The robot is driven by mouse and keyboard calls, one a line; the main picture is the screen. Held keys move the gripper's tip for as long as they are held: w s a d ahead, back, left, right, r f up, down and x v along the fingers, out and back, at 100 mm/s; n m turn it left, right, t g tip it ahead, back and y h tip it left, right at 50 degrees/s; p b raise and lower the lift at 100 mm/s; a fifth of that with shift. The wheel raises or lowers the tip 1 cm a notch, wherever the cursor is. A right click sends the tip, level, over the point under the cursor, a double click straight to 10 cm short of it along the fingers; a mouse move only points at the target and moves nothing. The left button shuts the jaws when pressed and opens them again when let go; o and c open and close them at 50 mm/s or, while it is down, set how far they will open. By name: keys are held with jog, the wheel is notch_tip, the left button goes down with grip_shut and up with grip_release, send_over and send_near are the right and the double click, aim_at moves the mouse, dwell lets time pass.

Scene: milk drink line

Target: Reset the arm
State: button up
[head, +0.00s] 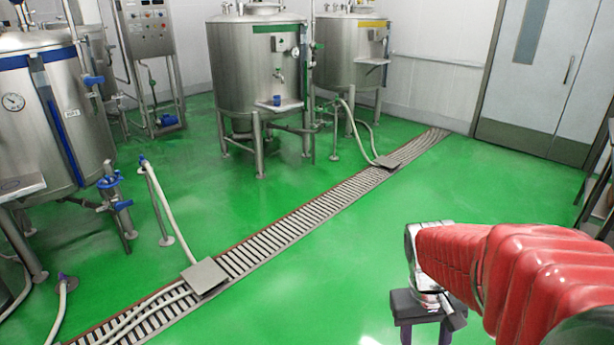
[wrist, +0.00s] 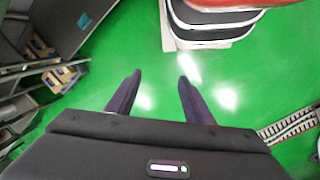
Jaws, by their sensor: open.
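My gripper (head: 425,332) hangs at the end of my red-sleeved arm at the lower right of the head view, with its fingers pointing down over the green floor. The lower ends of the fingers are cut off by the frame edge. In the wrist view my gripper (wrist: 159,76) shows two dark fingers spread apart, with only green floor between them. It is open and holds nothing.
A floor drain grate (head: 262,245) runs diagonally across the floor. Steel tanks (head: 255,70) stand behind it, and another tank (head: 50,120) is at the left. Grey double doors (head: 545,75) are at the back right. Shelving (wrist: 40,85) shows left in the wrist view.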

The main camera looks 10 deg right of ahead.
jog(key=a+r+n+t+y, duration=0.1)
jog(key=a+r+t, duration=0.5)
jog(key=a+r, duration=0.6)
jog(key=a+n, duration=0.1)
jog(key=a, duration=0.2)
jog(key=shift+a+r+n+t+y, duration=0.15)
jog(key=shift+a+n+t+y, duration=0.15)
jog(key=shift+n+t, duration=0.1)
jog(key=shift+o, duration=0.7)
